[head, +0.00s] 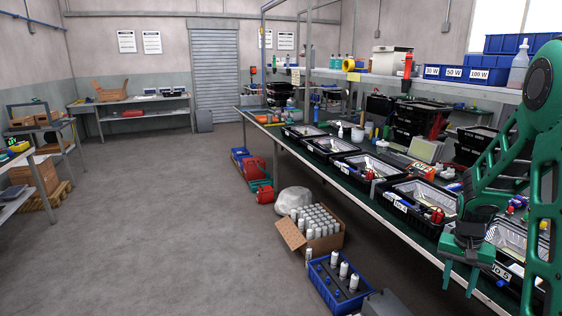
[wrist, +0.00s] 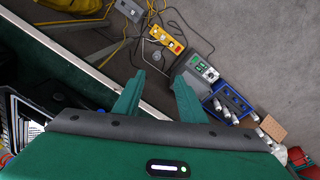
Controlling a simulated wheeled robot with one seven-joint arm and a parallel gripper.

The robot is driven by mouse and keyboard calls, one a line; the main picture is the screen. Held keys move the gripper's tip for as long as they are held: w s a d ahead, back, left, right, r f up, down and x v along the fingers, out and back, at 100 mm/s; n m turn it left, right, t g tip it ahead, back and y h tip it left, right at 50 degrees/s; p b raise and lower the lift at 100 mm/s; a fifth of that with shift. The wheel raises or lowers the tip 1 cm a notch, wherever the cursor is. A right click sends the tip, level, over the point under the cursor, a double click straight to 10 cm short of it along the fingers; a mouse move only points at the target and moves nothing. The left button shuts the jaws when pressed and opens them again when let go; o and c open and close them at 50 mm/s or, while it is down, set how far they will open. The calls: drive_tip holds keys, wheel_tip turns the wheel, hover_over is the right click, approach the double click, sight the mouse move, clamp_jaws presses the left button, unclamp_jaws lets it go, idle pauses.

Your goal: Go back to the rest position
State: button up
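My gripper (head: 459,280) hangs at the right of the head view, beside the front edge of the long green workbench (head: 395,234). Its two fingers point down and stand apart. The wrist view shows the same gripper (wrist: 158,92) with open fingers and bare floor between them. It holds nothing. My green arm is bent and covers part of the bench's near end in the head view.
Black bins (head: 428,192) with floodlight parts line the bench. On the floor below stand a blue crate (head: 335,287) and a carton of white cans (head: 294,237). The wrist view shows a yellow box (wrist: 167,38) and cables.

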drive_tip(key=s+a+r, duration=0.3)
drive_tip(key=s+r, duration=0.2)
drive_tip(key=s, duration=0.3)
drive_tip(key=s+a+r+n+y, duration=0.1)
drive_tip(key=s+a+r, duration=0.3)
drive_tip(key=s, duration=0.5)
drive_tip(key=s+a+r+n, duration=0.1)
drive_tip(key=s+a+r, duration=0.3)
drive_tip(key=s, duration=0.5)
wheel_tip(320, 180, up, 2)
drive_tip(key=shift+a+r+y, duration=0.1)
drive_tip(key=shift+a+y, duration=0.15)
drive_tip(key=shift+y, duration=0.05)
drive_tip(key=shift+s, duration=0.1)
drive_tip(key=shift+w+f, duration=0.25)
drive_tip(key=shift+w, duration=0.35)
